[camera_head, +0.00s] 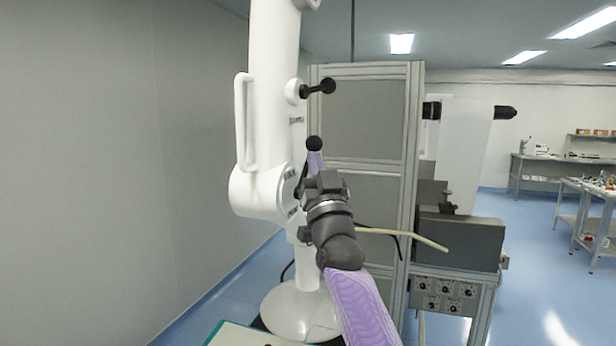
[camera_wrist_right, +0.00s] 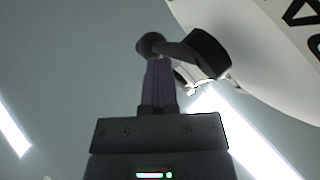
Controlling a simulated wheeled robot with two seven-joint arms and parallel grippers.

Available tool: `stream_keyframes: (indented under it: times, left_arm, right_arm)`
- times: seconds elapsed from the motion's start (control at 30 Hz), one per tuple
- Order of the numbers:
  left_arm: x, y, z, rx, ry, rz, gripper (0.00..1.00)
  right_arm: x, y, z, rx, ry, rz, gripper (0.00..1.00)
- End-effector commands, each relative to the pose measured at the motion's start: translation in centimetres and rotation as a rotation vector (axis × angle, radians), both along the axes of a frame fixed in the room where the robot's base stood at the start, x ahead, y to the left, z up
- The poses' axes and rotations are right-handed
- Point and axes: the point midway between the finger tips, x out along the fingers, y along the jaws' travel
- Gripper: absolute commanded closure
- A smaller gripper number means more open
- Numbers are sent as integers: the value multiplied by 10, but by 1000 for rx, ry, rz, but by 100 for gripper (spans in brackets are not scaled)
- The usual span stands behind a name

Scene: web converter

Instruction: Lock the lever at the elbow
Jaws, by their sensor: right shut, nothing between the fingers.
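A tall white jointed arm (camera_head: 270,100) stands left of centre. Its elbow joint (camera_head: 258,192) bulges low on it. A lever's black ball knob (camera_head: 314,143) shows just above my right gripper's fingertips (camera_head: 316,162); the rest of this lever is mostly hidden by my gripper. In the right wrist view, the black lever (camera_wrist_right: 185,50) runs from a thick hub to the ball knob (camera_wrist_right: 150,44). My right gripper's purple fingers (camera_wrist_right: 158,80) are shut and empty, their tips at or very close to the knob; contact cannot be told. My left gripper is not in view.
Another black-knobbed lever (camera_head: 318,88) sits higher on the white arm, and a white handle (camera_head: 243,120) is on its left side. A grey framed cabinet (camera_head: 365,115) stands behind. A control box (camera_head: 445,295) is at right. Open blue floor lies further right.

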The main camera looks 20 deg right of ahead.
Motion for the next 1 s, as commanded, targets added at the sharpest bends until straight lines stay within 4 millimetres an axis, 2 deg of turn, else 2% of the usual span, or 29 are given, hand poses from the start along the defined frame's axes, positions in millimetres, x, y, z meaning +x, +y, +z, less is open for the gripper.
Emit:
stream_keyframes:
  times: [1.0]
  left_arm:
    - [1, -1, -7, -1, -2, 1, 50]
  right_arm:
    - [6, -4, -5, 0, 1, 0, 100]
